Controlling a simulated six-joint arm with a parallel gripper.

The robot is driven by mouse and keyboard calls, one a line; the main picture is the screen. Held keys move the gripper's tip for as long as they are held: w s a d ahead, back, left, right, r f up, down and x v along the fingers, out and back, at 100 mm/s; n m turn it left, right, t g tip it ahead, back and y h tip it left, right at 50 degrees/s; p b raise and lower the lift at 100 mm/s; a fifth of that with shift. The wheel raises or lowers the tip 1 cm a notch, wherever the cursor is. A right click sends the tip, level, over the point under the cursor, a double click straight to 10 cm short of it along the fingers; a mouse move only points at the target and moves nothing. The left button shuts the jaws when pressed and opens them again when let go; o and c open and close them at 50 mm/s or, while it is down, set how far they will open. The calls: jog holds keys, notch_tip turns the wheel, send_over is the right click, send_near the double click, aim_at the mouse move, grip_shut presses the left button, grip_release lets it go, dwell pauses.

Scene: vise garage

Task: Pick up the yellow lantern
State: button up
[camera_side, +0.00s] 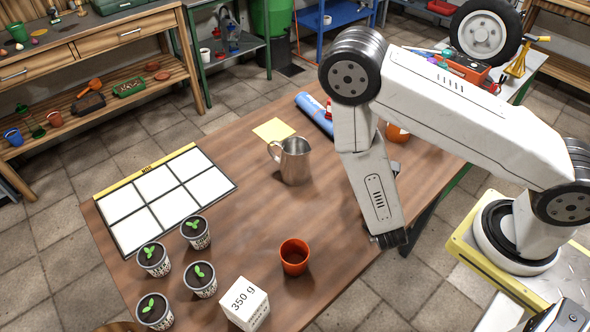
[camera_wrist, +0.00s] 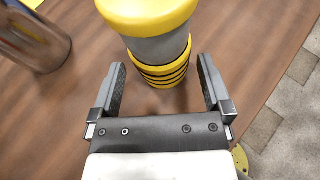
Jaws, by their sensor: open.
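The yellow lantern (camera_wrist: 158,20) stands in the top middle of the wrist view, with a yellow top, a grey middle and a yellow base with dark bands. Its top is cut off by the frame edge. My gripper (camera_wrist: 160,66) is open, its two fingers spread to the left and right of the lantern's near side. Nothing is gripped. I cannot tell whether a finger touches it. In the side view my arm hides the lantern and the gripper fingers.
A metal jug (camera_side: 292,161) stands on the wooden table (camera_side: 225,255), left of the lantern in the wrist view (camera_wrist: 38,35). An orange cup (camera_side: 294,257), a white 350 g block (camera_side: 245,304), several seedling pots and a grid board (camera_side: 168,195) are nearby. A blue roll (camera_side: 314,113) lies behind.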

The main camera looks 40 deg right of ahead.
jog(key=shift+x, duration=1.85)
jog(key=shift+c, duration=0.2)
jog(key=c, duration=1.2)
jog(key=shift+r, duration=0.15)
jog(key=shift+r, duration=4.85)
